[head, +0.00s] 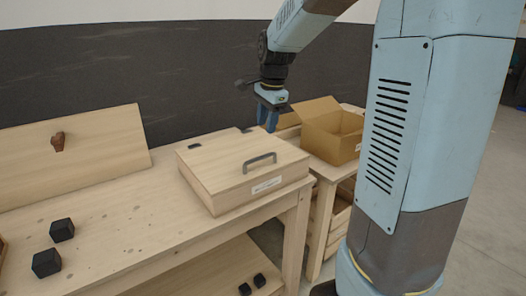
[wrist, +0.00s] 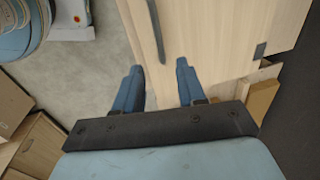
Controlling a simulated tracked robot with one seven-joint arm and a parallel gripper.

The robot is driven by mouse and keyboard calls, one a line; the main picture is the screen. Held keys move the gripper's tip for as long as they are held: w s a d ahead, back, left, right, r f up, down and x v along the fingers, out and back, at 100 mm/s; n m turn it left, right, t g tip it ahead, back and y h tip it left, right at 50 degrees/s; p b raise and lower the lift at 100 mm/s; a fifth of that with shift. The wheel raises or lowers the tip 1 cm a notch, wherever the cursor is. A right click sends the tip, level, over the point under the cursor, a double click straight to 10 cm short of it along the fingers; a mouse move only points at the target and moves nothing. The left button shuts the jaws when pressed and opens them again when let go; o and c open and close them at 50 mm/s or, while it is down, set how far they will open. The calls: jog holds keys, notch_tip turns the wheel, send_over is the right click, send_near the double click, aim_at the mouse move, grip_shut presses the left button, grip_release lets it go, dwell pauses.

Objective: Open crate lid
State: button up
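The crate (head: 235,188) is a shallow light-wood box on the workbench in the head view, with its lid (head: 225,160) closed flat on top. A grey bar handle (head: 259,160) stands near the lid's front edge. My gripper (head: 268,124) hangs beyond the crate, near its far right corner, apart from the handle. In the wrist view my gripper (wrist: 158,72) shows two blue fingers spread apart with nothing held between them. The lid (wrist: 205,35) fills the upper middle there, with the handle (wrist: 154,25) at its left and a dark hinge (wrist: 260,50) at right.
An open cardboard box (head: 330,132) stands on a lower wooden stand right of the workbench (head: 140,225). A leaning wooden board (head: 90,150) with a brown knob is at the left. Dark cubes (head: 47,262) lie front left. The bench between cubes and crate is clear.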

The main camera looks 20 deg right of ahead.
aim_at(261, 157)
jog(key=f, duration=0.3)
jog(key=w+f, duration=0.1)
jog(key=f, duration=0.3)
jog(key=w+a+f, duration=0.1)
jog(key=f, duration=0.3)
jog(key=shift+a+f, duration=0.1)
jog(key=shift+c, duration=0.5)
jog(key=c, duration=0.6)
grip_shut()
